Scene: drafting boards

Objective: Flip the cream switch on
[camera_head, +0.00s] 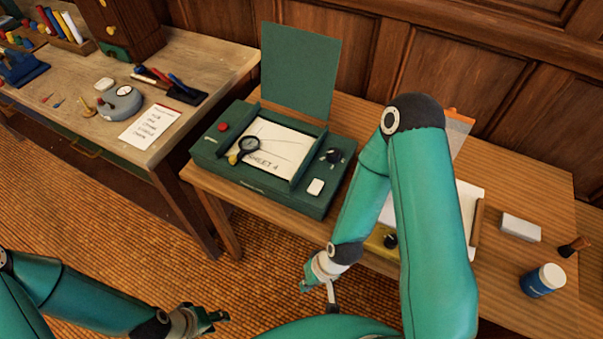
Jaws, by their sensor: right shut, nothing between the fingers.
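A cream switch (315,187) sits on the front right corner of a dark green box (225,172) on the right table. The switch is small, and I cannot tell which way it is tipped. My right gripper (332,297) is shut and empty, pointing down in front of the table's front edge, below and to the right of the switch and apart from it. My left gripper (218,317) hangs low over the woven floor, well away from the box; its fingers are too small and dark to tell whether they are open.
The box has a raised lid (300,70), a red button (223,127), a black dial (332,156) and a sheet with a magnifier (249,144). My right arm partly hides a clipboard. A cluttered table (190,60) stands left.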

